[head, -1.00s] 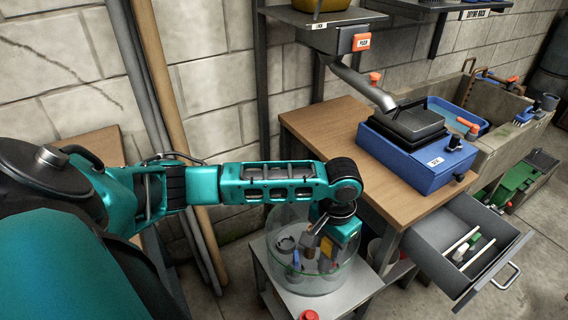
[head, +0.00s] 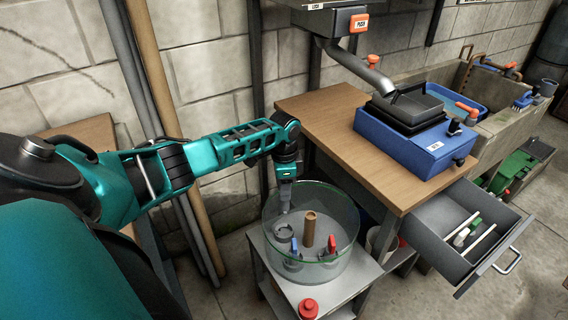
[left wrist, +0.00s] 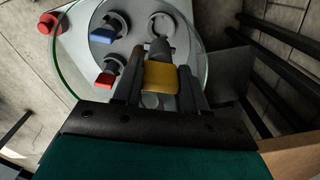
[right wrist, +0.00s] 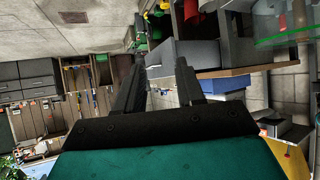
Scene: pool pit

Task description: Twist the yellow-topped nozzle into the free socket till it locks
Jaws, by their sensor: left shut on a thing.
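My left gripper (left wrist: 160,88) is shut on the yellow-topped nozzle (left wrist: 161,77), with its grey body pointing away from the wrist. In the head view the left gripper (head: 286,197) points down over the left part of the round glass tank (head: 345,262). Below it is a grey ring socket (head: 284,234), which looks empty; an open ring also shows in the left wrist view (left wrist: 161,22). I cannot tell whether the nozzle touches it. A blue-topped nozzle (left wrist: 103,36) and a red-topped nozzle (left wrist: 105,80) sit in the tank. My right gripper (right wrist: 160,85) is open and empty.
A brown post (head: 309,230) stands in the tank's middle. A red-topped item (head: 308,308) is on the stand (head: 335,293) outside the glass. The wooden bench (head: 325,115) with a blue box (head: 420,145) and an open drawer (head: 435,243) lies right.

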